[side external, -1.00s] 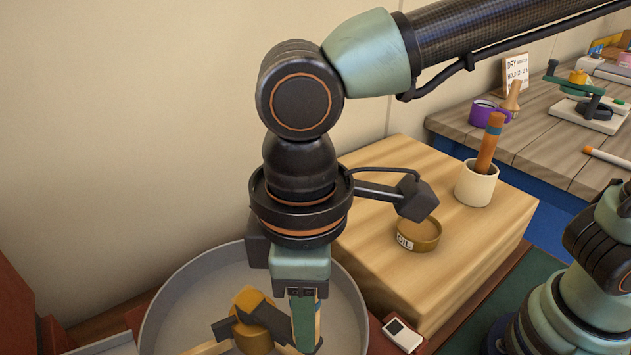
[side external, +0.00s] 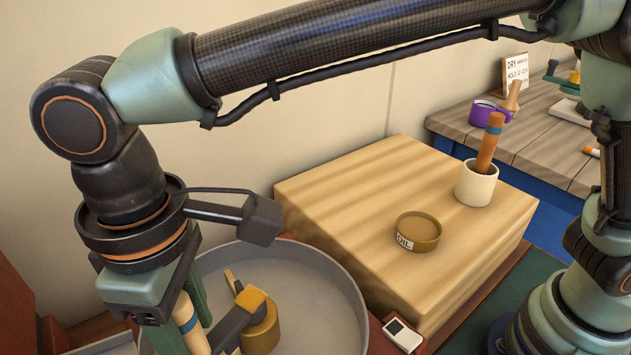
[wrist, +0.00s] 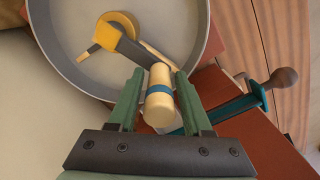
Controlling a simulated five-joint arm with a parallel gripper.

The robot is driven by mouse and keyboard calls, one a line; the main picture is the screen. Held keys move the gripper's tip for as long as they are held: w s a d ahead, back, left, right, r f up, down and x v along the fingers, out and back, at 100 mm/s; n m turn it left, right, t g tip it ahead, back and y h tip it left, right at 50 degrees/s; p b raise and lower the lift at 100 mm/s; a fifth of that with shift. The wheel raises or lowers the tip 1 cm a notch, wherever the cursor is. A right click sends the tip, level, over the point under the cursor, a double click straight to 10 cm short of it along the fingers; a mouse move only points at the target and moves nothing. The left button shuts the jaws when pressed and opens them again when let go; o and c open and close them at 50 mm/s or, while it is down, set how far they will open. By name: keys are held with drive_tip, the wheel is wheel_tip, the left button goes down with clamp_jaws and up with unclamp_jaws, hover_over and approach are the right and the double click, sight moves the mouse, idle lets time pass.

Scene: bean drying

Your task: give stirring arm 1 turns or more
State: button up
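The stirring arm is a dark grey bar (side external: 232,328) on a yellow-brown hub (side external: 263,333) in a wide round grey pan (side external: 325,270). In the wrist view the bar (wrist: 134,52) runs from the hub down to an upright pale wooden handle (wrist: 160,78) with a blue band. In the side view the handle (side external: 186,308) is at the pan's left. My gripper (side external: 187,335) points down with its green fingers on either side of the handle. The wrist view shows a gap between each finger and the handle, so my gripper (wrist: 159,74) is open around it.
A wooden block (side external: 340,190) right of the pan carries an oil tin (side external: 418,232) and a cream cup (side external: 476,183) with a wooden stick. A small white device (side external: 402,335) lies by the pan. A dark-knobbed lever (wrist: 268,88) stands right of my gripper in the wrist view.

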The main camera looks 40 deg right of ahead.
sight(187, 303)
drive_tip(key=shift+o, duration=0.5)
drive_tip(key=shift+r, duration=3.5)
drive_tip(key=shift+d, duration=0.1)
drive_tip(key=shift+s+d+f, duration=0.15)
drive_tip(key=shift+d, duration=0.1)
drive_tip(key=w+d+r+m+t+y, duration=0.1)
drive_tip(key=w+d+m, duration=0.25)
drive_tip(key=d, duration=0.65)
drive_tip(key=w+d+m+t, duration=0.15)
drive_tip(key=w+d, duration=0.25)
drive_tip(key=d, duration=0.6)
drive_tip(key=s+d+f+m+t, duration=0.1)
drive_tip(key=d+f+m, duration=0.1)
drive_tip(key=d, duration=0.8)
drive_tip(key=s+d+f+m+t+h, duration=0.1)
drive_tip(key=d+f+m+t, duration=0.1)
drive_tip(key=d, duration=0.7)
drive_tip(key=shift+s+d+f+m, duration=0.35)
drive_tip(key=shift+s+f+m, duration=0.05)
drive_tip(key=shift+m, duration=0.1)
